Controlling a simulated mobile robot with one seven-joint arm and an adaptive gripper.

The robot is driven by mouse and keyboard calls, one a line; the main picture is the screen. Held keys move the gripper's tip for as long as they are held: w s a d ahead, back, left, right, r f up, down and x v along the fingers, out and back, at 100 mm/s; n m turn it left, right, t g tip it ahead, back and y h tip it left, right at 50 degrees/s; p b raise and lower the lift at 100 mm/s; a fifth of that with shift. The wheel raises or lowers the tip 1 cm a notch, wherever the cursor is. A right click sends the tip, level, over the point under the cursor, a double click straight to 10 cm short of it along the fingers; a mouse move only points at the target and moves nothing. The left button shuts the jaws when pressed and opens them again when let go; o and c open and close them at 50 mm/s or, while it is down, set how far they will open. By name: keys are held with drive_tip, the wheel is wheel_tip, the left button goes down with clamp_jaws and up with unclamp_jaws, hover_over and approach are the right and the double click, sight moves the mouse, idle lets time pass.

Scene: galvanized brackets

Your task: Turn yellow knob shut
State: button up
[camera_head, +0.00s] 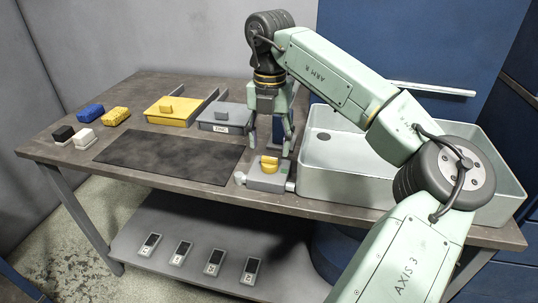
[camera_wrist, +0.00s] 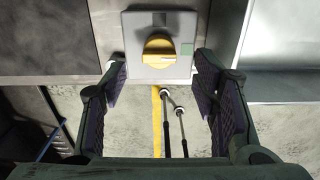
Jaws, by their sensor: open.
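The yellow knob (camera_head: 269,163) sits on top of a small grey box (camera_head: 266,182) at the table's front edge, left of the large pale basin. In the wrist view the round yellow knob (camera_wrist: 158,50) shows on the grey box's face (camera_wrist: 131,65), with a dark mark above it and a green patch to its right. My gripper (camera_head: 279,150) points down over the box. In the wrist view its two dark-padded fingers (camera_wrist: 160,92) are spread apart with nothing between them. The knob lies ahead of the fingertips, and I see no contact.
A large pale basin (camera_head: 345,187) stands close to the right of the box. A black mat (camera_head: 170,157) lies to the left. Several handheld devices (camera_head: 181,252) lie on the lower shelf.

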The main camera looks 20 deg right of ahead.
sight(269, 158)
drive_tip(key=shift+f+p, duration=0.5)
drive_tip(key=shift+f, duration=2.2)
drive_tip(key=shift+c, duration=0.5)
drive_tip(key=c, duration=1.1)
